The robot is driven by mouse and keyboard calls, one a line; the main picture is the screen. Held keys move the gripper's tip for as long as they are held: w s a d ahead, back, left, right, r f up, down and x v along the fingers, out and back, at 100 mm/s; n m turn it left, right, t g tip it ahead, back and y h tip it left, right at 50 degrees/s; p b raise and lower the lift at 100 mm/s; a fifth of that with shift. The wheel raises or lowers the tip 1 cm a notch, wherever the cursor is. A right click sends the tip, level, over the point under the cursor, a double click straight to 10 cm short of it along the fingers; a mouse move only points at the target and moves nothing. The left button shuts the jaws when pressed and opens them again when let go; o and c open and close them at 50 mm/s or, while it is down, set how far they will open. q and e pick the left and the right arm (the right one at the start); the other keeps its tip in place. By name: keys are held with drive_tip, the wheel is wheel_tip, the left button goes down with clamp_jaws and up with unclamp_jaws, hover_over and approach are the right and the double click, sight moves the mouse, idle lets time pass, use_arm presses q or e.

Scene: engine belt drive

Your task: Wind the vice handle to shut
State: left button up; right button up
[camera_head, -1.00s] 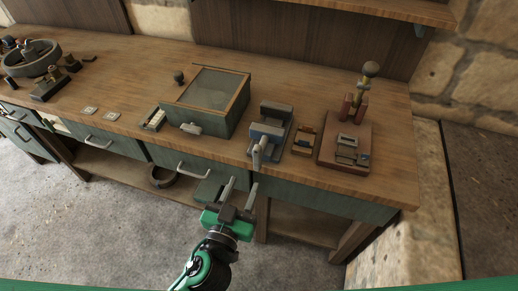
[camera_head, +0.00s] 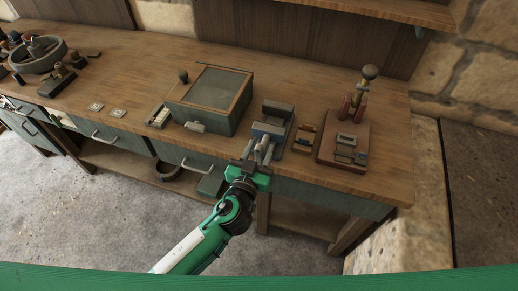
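The vice (camera_head: 277,108) stands at the front edge of the wooden bench, with a grey rear part and a blue front part. A gap shows between its jaws. Its grey handle is at the front, largely hidden by my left gripper. My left gripper (camera_head: 259,149) is at the handle, fingers pointing to the bench, one on each side of it. The fingers look spread; contact with the handle cannot be made out. My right gripper is not in view.
A glass-lidded green box (camera_head: 212,92) stands left of the vice. A small wooden block piece (camera_head: 303,138) and a wooden board with a lever fixture (camera_head: 343,140) stand to its right. Drawers with handles line the bench front.

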use_arm(q)
clamp_jaws()
